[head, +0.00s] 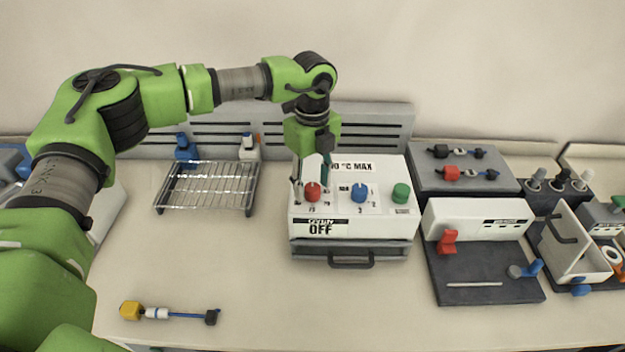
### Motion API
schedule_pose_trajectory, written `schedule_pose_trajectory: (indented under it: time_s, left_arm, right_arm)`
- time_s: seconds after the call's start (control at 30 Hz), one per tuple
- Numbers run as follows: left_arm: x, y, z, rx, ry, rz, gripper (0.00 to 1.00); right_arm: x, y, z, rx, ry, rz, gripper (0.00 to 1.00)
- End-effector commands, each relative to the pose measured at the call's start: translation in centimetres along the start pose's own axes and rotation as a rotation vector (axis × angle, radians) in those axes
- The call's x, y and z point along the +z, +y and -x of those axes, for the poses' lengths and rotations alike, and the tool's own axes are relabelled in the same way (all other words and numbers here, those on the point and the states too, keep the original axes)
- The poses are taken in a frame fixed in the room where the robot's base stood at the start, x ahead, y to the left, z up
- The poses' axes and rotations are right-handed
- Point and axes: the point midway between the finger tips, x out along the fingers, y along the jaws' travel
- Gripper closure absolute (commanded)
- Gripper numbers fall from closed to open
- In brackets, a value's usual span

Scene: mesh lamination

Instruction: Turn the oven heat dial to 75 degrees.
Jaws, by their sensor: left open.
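The white oven (388,228) stands on the bench in the middle of the head view, with a dark handle on its front. Its top face carries a red dial (312,191), a blue dial (360,192) and a green knob (401,193). Small markings sit around the red and blue dials, and the label below reads "OFF". The marks are too small to read a setting. My left gripper (311,176) points down with its fingers open, just above and around the red dial. I cannot tell whether they touch it. My right gripper is not in view.
A wire rack (207,187) stands left of the oven. A dark board with red and blue levers (484,276) and a grey block with connectors (463,172) lie to the right. A yellow-ended cable tool (170,312) lies at the front left. The front middle bench is clear.

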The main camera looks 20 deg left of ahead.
Motion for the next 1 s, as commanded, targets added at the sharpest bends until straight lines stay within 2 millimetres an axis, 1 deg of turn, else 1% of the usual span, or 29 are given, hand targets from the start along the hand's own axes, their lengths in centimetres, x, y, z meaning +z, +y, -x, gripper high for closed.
schedule_pose_trajectory:
  time_s: [0.1,0.13,0.17,0.2,0.27,0.3,0.67,0.87,1.0]
  left_arm:
    - [0.0,0.0,0.0,0.0,0.0,-0.001,0.58]
    - [0.0,0.0,0.0,0.0,0.0,0.0,0.6]
    - [0.0,0.0,0.0,0.0,0.0,-0.001,0.68]
    - [0.0,0.0,0.0,0.0,0.0,0.0,0.78]
    - [0.0,0.0,0.0,0.0,0.0,-0.001,0.94]
    - [0.0,0.0,0.0,0.0,0.0,-0.001,0.96]
    - [0.0,0.0,-0.1,0.0,0.0,-0.039,0.96]
    - [0.0,0.0,-0.2,-0.001,0.0,-0.147,0.96]
    - [0.0,0.0,-0.2,-0.002,0.0,-0.262,0.96]
  right_arm:
    - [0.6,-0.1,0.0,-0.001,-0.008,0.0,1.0]
    - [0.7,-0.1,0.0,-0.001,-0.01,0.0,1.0]
    - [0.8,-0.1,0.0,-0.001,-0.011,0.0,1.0]
    - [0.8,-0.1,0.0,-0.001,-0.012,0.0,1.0]
    - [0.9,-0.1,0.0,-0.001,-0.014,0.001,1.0]
    - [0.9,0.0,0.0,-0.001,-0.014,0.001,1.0]
    - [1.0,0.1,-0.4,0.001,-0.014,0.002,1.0]
    - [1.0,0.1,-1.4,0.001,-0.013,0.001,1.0]
    - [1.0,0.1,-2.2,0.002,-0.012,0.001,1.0]
